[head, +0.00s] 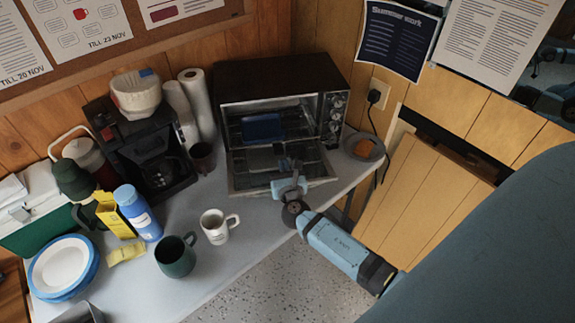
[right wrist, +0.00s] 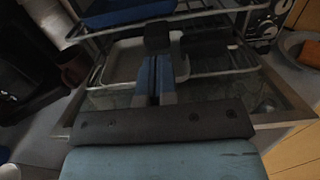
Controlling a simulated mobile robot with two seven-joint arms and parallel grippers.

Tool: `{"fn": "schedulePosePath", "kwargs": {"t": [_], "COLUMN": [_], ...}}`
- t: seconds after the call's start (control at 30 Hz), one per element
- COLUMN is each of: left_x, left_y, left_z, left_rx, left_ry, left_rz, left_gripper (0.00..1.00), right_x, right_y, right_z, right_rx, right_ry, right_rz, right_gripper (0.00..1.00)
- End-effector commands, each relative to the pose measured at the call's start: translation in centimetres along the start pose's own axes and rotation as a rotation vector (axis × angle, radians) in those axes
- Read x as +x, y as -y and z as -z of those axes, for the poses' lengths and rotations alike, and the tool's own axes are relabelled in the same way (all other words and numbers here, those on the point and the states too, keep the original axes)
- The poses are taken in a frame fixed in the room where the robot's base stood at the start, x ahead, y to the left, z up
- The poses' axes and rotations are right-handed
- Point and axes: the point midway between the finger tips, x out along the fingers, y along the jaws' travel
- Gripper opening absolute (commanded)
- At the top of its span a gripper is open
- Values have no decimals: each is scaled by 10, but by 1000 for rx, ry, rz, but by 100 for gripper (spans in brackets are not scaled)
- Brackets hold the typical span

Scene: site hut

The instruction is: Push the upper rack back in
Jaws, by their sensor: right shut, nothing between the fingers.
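The toaster oven (head: 290,75) stands against the back wall with its glass door (head: 243,178) folded down. Inside, the upper rack (right wrist: 212,13) is a wire shelf holding a blue dish (head: 262,127); the dish also shows in the right wrist view (right wrist: 125,12). How far the rack stands out is hard to tell. A lower rack with a pale tray (right wrist: 122,62) lies below it. My right gripper (head: 283,158) is shut and empty in front of the oven, above the open door. Its fingertips (right wrist: 158,45) point at the opening, apparently below the upper rack's front bar. My left gripper is out of view.
A grey plate with an orange-brown item (head: 365,147) stands right of the oven. A dark cup (head: 202,157), coffee maker (head: 150,150) and paper rolls (head: 195,100) stand left. A white mug (head: 216,227) and a green mug (head: 176,256) stand in front on the counter (head: 225,270).

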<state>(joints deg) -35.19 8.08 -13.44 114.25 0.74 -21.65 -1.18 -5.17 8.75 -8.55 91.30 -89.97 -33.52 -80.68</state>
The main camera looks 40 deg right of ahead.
Motion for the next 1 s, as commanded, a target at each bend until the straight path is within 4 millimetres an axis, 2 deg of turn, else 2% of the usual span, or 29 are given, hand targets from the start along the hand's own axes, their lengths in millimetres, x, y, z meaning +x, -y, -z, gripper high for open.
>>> {"fn": "schedulePosePath", "kwargs": {"t": [0.1, 0.23, 0.67, 0.77, 0.9, 1.0], "left_x": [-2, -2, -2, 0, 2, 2], "left_y": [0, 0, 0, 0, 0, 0], "left_z": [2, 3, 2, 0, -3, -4], "left_rx": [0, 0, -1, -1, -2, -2], "left_ry": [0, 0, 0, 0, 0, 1], "left_rz": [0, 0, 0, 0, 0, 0], "left_gripper": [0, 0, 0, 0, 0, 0], "right_x": [17, 26, 30, 39, 61, 67], "right_y": [0, 0, 0, 0, 0, 0], "right_z": [-1, 0, 0, 1, 1, 1], "right_rx": [-1, 0, 1, 0, 0, 0], "right_ry": [1, 0, 0, 1, 2, -1], "right_rz": [1, 1, 1, 0, 0, 1], "right_gripper": [0, 0, 0, 0, 0, 0]}}
